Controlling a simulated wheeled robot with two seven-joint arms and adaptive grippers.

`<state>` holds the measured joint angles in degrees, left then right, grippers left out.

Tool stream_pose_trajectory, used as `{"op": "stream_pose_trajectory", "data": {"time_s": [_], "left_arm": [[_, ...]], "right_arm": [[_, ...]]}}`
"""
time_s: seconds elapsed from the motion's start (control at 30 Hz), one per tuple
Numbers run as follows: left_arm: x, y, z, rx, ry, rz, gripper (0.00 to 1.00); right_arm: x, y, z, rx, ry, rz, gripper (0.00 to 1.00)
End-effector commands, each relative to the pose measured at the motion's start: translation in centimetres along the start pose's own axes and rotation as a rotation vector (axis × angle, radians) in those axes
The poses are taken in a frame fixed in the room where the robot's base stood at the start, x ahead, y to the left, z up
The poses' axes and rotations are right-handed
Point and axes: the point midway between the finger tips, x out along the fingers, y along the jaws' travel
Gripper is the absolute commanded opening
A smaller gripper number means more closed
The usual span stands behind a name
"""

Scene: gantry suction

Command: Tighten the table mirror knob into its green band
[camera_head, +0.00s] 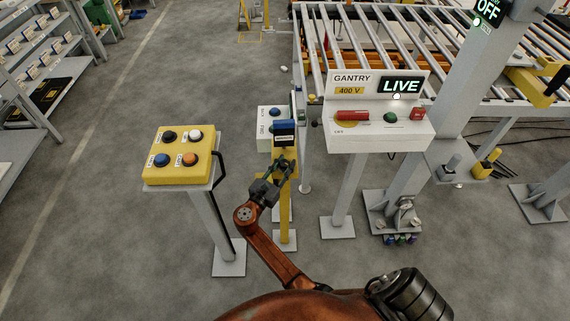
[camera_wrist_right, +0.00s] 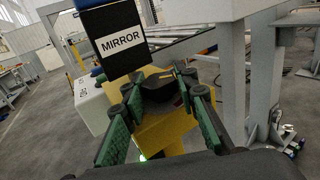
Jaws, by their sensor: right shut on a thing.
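A black plate lettered MIRROR (camera_wrist_right: 122,40) stands on a yellow post, and shows small and dark in the head view (camera_head: 284,130). Below it, a dark knob (camera_wrist_right: 158,88) sits in front of the yellow post. My right gripper (camera_head: 279,168) reaches the upper part of the post. In the wrist view its green-padded fingers (camera_wrist_right: 160,95) are on either side of the dark knob, shut on it. The fingers and yellow parts hide much of the knob. I cannot make out the green band clearly. My left gripper is not in view.
A yellow button box (camera_head: 178,156) on a grey post stands left of my arm. A white GANTRY panel (camera_head: 380,125) with a LIVE sign is at right, beside a thick grey column (camera_head: 470,90). A white box (camera_head: 268,117) stands close behind. Grey floor is clear at left.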

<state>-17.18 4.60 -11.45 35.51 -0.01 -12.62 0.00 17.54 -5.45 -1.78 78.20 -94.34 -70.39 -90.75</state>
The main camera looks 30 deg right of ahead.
Motion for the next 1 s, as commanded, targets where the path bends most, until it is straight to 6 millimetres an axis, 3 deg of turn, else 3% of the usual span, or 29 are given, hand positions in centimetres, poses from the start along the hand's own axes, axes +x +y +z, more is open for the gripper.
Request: {"op": "stream_pose_trajectory", "data": {"time_s": [0.23, 0.27, 0.5, 0.83, 1.0], "left_arm": [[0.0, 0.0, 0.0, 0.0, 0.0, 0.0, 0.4], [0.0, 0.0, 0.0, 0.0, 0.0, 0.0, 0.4], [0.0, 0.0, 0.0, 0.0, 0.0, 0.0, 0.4], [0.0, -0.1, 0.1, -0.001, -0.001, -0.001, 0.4], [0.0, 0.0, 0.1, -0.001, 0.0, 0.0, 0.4]], "right_arm": [[0.0, -0.1, -0.1, -0.001, 0.001, -0.001, 0.03], [0.0, -0.1, -0.1, -0.001, 0.001, -0.001, 0.29], [0.0, -0.1, -0.1, -0.001, 0.0, 0.0, 0.46], [0.0, 0.0, 0.4, 0.002, 0.0, 0.001, 0.46], [0.0, 0.0, 2.7, 0.005, -0.001, 0.002, 0.46]]}}
